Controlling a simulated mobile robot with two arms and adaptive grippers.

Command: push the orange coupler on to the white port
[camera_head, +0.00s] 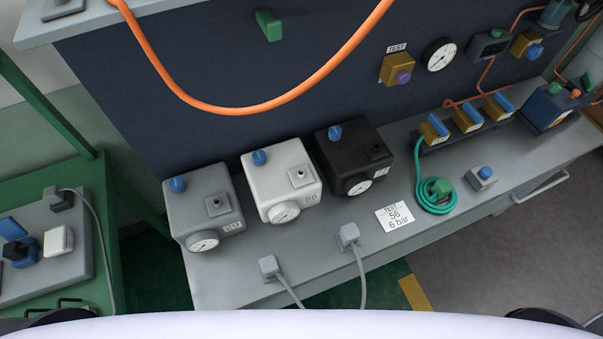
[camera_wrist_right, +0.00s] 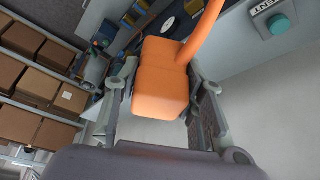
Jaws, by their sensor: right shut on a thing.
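In the right wrist view my right gripper (camera_wrist_right: 160,78) is shut on the orange coupler (camera_wrist_right: 160,98), a blocky piece with an orange hose (camera_wrist_right: 208,35) leaving its far end. In the head view the white damper box (camera_head: 281,183) stands on the bench between a grey box (camera_head: 203,204) and a black box (camera_head: 354,156). Its square port (camera_head: 300,177) is on top, bare, with a blue knob behind and a round gauge in front. Neither gripper nor the coupler shows in the head view, and the coupler is apart from any port that I see.
The orange hose (camera_head: 240,109) hangs in a loop behind the boxes. Two grey plugs (camera_head: 269,267) (camera_head: 349,234) with cords lie at the bench's front edge. A "TEST S6 6 bar" card (camera_head: 394,217) and a coiled green hose (camera_head: 436,207) lie to the right. A green cart (camera_head: 130,235) stands left.

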